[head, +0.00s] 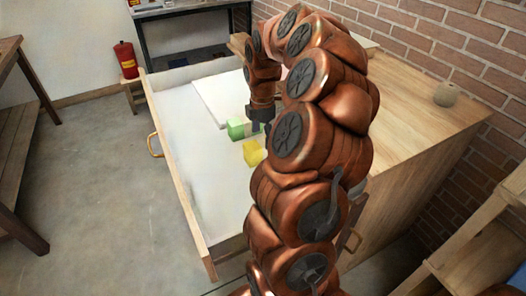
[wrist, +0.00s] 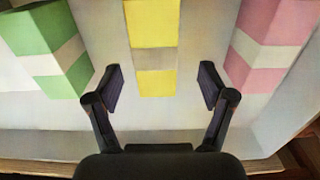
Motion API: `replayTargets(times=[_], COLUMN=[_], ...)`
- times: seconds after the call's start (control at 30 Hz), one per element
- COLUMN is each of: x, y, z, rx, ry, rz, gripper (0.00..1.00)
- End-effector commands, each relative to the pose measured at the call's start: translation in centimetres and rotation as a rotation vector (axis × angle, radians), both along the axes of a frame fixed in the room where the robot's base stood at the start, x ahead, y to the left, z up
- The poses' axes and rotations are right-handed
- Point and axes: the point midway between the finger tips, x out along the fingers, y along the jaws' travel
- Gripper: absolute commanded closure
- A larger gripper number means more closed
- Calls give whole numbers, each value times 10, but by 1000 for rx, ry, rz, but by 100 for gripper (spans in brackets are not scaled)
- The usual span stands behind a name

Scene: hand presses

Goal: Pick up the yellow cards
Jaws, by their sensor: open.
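The yellow cards (wrist: 153,24) are a yellow block with a pale band around it, in the middle of the wrist view. In the head view the yellow cards (head: 254,153) lie in the open drawer, partly hidden by my arm. My gripper (wrist: 160,88) is open and empty, with one finger on each side of the yellow cards' near end in the wrist view. I cannot tell how far above them it is.
Green cards (wrist: 52,45) with a pale band lie to the left, and pink cards (wrist: 268,42) to the right. The drawer (head: 200,185) has raised wooden walls. A flat white item (head: 219,97) lies at its back. The wooden cabinet top (head: 415,105) is mostly clear.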

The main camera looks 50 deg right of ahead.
Motion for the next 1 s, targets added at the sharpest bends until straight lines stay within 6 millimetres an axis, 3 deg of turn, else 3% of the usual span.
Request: replayTargets(times=[0.33, 0.6, 0.87, 1.0], x=[1, 2, 4, 4], y=[-2, -6, -7, -6], z=[-26, -60, -64, -64], rx=[3, 2, 0, 0], ry=[1, 3, -3, -3], rz=[-1, -1, -1, -1], gripper=[19, 19, 19, 31])
